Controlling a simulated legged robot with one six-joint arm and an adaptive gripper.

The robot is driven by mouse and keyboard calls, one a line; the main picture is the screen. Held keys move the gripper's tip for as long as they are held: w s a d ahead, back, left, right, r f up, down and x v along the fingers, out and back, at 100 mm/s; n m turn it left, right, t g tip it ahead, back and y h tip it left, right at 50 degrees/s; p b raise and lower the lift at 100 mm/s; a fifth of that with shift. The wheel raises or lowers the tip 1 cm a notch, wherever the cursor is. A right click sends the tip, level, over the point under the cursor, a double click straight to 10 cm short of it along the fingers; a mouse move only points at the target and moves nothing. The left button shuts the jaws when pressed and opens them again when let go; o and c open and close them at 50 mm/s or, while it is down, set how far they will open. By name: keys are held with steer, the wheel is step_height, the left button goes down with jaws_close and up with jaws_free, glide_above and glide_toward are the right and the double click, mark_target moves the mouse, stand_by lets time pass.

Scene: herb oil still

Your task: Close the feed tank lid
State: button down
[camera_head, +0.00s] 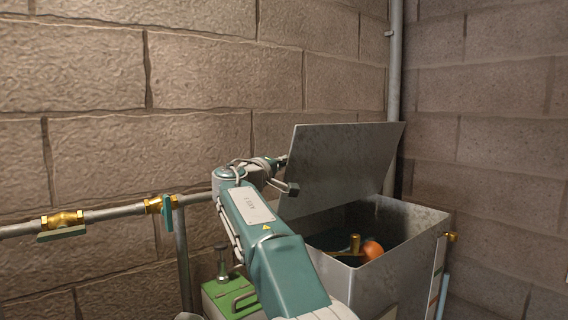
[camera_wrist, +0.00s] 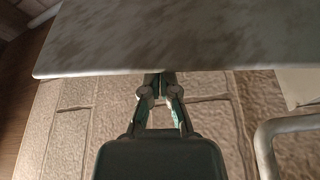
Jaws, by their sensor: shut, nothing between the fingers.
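The feed tank (camera_head: 395,275) is an open-topped grey metal box at the right in the head view. Its flat metal lid (camera_head: 345,165) stands raised and tilted above the opening. The lid also fills the top of the wrist view (camera_wrist: 190,35). My gripper (camera_wrist: 161,82) is shut and empty, its fingertips at the lid's edge in that view; I cannot tell whether they touch it. In the head view my wrist reaches the lid's left edge, and the fingertips seem hidden there.
Inside the tank are an orange float (camera_head: 373,250) and a brass fitting (camera_head: 355,243). A pipe with brass valves (camera_head: 62,220) runs along the block wall at left. A green box (camera_head: 228,296) stands beside my arm. A vertical pipe (camera_head: 394,90) rises behind the lid.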

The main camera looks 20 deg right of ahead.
mark_target(301, 162)
steer(key=shift+s+d+f+m+h, duration=0.2)
steer(key=shift+s+m, duration=0.15)
steer(key=shift+s, duration=0.15)
steer(key=shift+s+d+f+m+h, duration=0.2)
steer(key=shift+s+m, duration=0.1)
steer(key=shift+s, duration=0.15)
steer(key=shift+s+d+f+m+h, duration=0.1)
steer(key=shift+s+d+m, duration=0.1)
steer(key=shift+s+m, duration=0.25)
steer(key=s+d+f+m+g+h, duration=0.2)
steer(key=s+f+m, duration=0.3)
steer(key=f+m, duration=0.2)
steer(key=s+d+f+m+g+h, duration=0.1)
steer(key=s+f+m, duration=0.4)
steer(key=f, duration=0.5)
steer(key=shift+s+d+m+g+h, duration=0.15)
steer(key=shift+d+m+g+h, duration=0.35)
steer(key=shift+m+h, duration=0.5)
